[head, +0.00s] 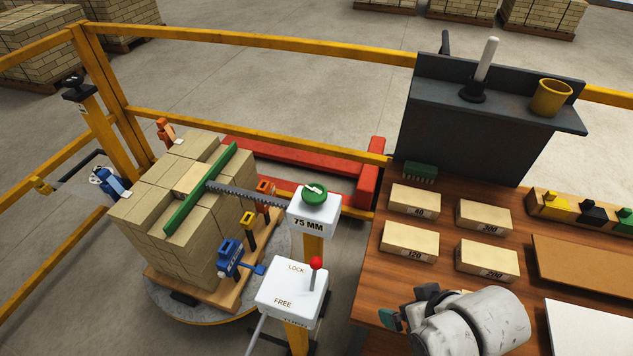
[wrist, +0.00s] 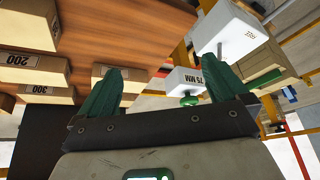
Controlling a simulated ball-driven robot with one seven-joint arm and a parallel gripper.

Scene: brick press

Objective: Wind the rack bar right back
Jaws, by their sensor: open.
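The dark toothed rack bar (head: 245,193) runs from the white 75 MM post head (head: 313,212) to a green push bar (head: 202,188). The green bar lies against the top of the brick stack (head: 165,205). A green round knob (head: 314,193) with a pale handle sits on the post head; it also shows in the wrist view (wrist: 189,101). My gripper (head: 388,318) is over the workbench's front left edge, apart from the knob. In the wrist view its green fingers (wrist: 160,85) are spread with nothing between them.
A white LOCK/FREE box (head: 290,292) with a red-balled lever (head: 316,264) stands in front of the post. The wooden workbench (head: 375,285) holds several numbered blocks (head: 415,201). Yellow rails (head: 250,43) and a red frame (head: 300,158) lie behind.

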